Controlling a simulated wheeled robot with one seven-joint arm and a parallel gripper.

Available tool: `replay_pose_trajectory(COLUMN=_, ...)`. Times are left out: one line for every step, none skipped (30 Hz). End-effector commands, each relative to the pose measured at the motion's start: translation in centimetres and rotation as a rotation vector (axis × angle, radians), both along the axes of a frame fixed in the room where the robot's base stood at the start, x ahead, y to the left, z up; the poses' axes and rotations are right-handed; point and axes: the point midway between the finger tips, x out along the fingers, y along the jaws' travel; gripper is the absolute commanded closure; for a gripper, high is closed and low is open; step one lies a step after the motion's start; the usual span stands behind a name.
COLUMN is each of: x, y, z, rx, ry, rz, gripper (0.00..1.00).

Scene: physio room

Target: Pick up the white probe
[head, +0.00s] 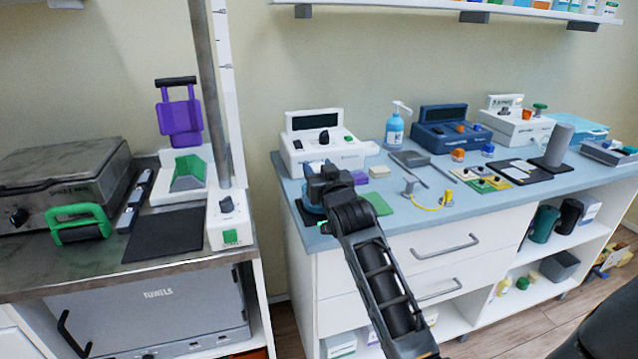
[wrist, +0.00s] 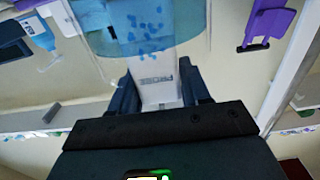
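My gripper (wrist: 159,88) shows in the wrist view with its two dark fingers apart. Between them is a pale piece with lettering that looks like "PROBES"; I cannot tell whether it is a label or part of the probe. A see-through blue jar (wrist: 140,25) with blue specks lies just beyond the fingertips. In the head view my gripper (head: 322,172) is over the left end of the blue counter, directly above the blue jar (head: 313,199), which it partly covers. I cannot clearly make out the white probe; the gripper may hide it.
A white device (head: 345,153) stands close behind my gripper. A green pad (head: 377,203) and a purple block (head: 361,178) lie to its right. A blue pump bottle (head: 395,128) and yellow-cabled item (head: 430,203) are further right. A steel bench (head: 150,250) stands left across a gap.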

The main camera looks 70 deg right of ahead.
Motion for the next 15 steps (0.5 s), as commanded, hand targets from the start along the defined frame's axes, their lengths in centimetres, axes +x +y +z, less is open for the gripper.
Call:
replay_pose_trajectory(x=-0.01, y=0.01, z=0.00, rx=0.000, ry=0.000, rz=0.000, gripper=0.58)
replay_pose_trajectory(x=-0.01, y=0.01, z=0.00, rx=0.000, ry=0.000, rz=0.000, gripper=0.61)
replay_pose_trajectory(x=-0.01, y=0.01, z=0.00, rx=0.000, ry=0.000, rz=0.000, gripper=0.65)
replay_pose_trajectory(x=-0.01, y=0.01, z=0.00, rx=0.000, ry=0.000, rz=0.000, gripper=0.68)
replay_pose_trajectory(x=-0.01, y=0.01, z=0.00, rx=0.000, ry=0.000, rz=0.000, gripper=0.71)
replay_pose_trajectory(x=-0.01, y=0.02, z=0.00, rx=0.000, ry=0.000, rz=0.000, gripper=0.75)
replay_pose_trajectory(x=-0.01, y=0.02, z=0.00, rx=0.000, ry=0.000, rz=0.000, gripper=0.78)
replay_pose_trajectory(x=-0.01, y=0.02, z=0.00, rx=0.000, ry=0.000, rz=0.000, gripper=0.81)
replay_pose_trajectory(x=-0.01, y=0.02, z=0.00, rx=0.000, ry=0.000, rz=0.000, gripper=0.84)
replay_pose_trajectory(x=-0.01, y=0.01, z=0.07, rx=-0.001, ry=-0.001, rz=0.000, gripper=0.85)
replay_pose_trajectory(x=-0.01, y=0.02, z=0.07, rx=-0.001, ry=-0.001, rz=0.000, gripper=0.90)
replay_pose_trajectory(x=-0.01, y=0.02, z=0.07, rx=-0.001, ry=-0.001, rz=0.000, gripper=0.90)
replay_pose_trajectory(x=-0.01, y=0.02, z=0.07, rx=-0.001, ry=-0.001, rz=0.000, gripper=0.90)
replay_pose_trajectory(x=-0.01, y=0.02, z=0.07, rx=-0.001, ry=-0.001, rz=0.000, gripper=0.90)
replay_pose_trajectory(x=-0.01, y=0.01, z=0.07, rx=-0.001, ry=-0.001, rz=0.000, gripper=0.90)
